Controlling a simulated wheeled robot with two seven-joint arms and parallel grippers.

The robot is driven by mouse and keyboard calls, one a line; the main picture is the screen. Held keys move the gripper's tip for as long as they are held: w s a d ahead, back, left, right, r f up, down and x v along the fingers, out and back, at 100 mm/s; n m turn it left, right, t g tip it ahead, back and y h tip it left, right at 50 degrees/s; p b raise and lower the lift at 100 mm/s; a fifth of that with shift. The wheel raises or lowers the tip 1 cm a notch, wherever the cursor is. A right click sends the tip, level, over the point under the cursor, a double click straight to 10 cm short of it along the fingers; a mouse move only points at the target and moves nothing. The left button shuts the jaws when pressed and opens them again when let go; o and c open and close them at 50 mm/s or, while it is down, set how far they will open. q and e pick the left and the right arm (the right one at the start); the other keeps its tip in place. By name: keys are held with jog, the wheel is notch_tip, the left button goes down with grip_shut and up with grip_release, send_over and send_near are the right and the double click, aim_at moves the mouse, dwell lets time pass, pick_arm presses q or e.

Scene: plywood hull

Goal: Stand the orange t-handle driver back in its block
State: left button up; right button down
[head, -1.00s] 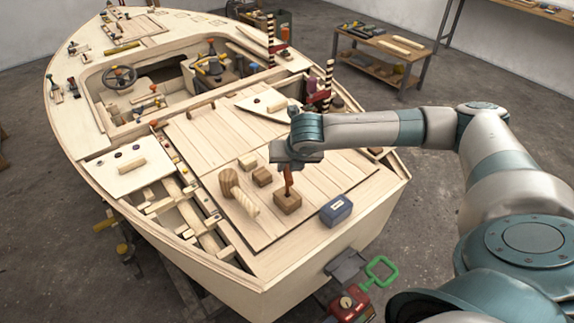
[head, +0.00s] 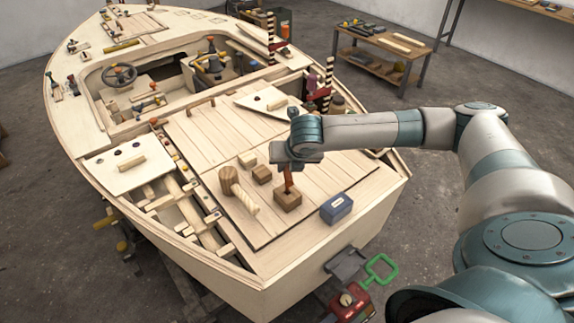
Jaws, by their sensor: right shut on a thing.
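The orange t-handle driver (head: 288,180) stands upright below my right gripper (head: 290,168), its upper part hidden by the gripper. My right gripper points down and is shut on the driver. The driver's lower end meets the top of a brown wooden block (head: 287,199) on the rear deck. It looks to be in the block's hole, but how deep I cannot tell. My left gripper is not in view.
A blue box (head: 336,208) sits to the right of the block. A wooden mallet (head: 238,190) and two small blocks (head: 262,174) (head: 247,160) lie to the left. Open hull framing (head: 185,212) is farther left. The deck's front planks are bare.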

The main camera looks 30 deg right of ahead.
jog(key=shift+f, duration=0.45)
jog(key=c, duration=1.5)
grip_release()
jog(key=shift+c, duration=0.2)
jog(key=shift+s+r, duration=0.1)
jog(key=shift+r, duration=0.05)
jog(key=b+v, duration=0.2)
jog(key=v, duration=1.5)
